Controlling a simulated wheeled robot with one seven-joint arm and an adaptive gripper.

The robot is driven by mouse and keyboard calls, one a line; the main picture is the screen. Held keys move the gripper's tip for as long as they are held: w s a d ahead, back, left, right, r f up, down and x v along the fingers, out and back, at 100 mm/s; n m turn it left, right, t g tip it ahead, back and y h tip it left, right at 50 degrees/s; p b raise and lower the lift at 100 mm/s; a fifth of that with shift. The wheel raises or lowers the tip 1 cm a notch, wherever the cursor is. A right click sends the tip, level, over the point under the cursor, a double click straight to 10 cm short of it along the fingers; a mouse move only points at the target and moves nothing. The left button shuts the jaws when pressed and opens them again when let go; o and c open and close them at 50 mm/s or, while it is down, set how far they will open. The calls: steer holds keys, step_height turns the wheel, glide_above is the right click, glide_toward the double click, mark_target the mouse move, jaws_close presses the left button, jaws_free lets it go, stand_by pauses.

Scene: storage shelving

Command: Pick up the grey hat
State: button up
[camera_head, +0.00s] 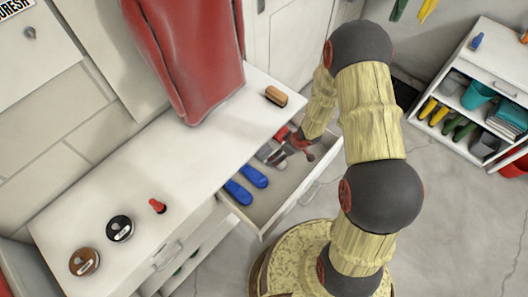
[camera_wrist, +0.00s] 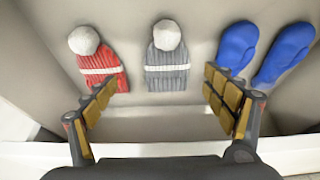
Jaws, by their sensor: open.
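The grey hat (camera_wrist: 167,68), knitted with a white pompom and a pale band, lies flat in the open drawer (camera_head: 277,205). In the wrist view it lies ahead of my gripper (camera_wrist: 160,98), roughly centred between the two fingers. My gripper is open and empty, and the fingers do not appear to touch the hat. In the head view my gripper (camera_head: 294,145) reaches down into the drawer, and the grey hat (camera_head: 265,152) is partly visible beside it.
A red hat (camera_wrist: 99,65) lies left of the grey hat, and blue mittens (camera_wrist: 262,50) lie to its right. A brush (camera_head: 276,96) and small tins (camera_head: 85,261) sit on the cabinet top, below a hanging red garment (camera_head: 190,50).

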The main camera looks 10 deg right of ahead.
steer(key=b+x, duration=0.1)
steer(key=x, duration=0.1)
steer(key=b+x, duration=0.1)
steer(key=x, duration=0.2)
steer(key=a+b+x, duration=0.1)
steer(key=b+x, duration=0.1)
steer(key=x, duration=0.1)
steer(key=shift+s, duration=0.2)
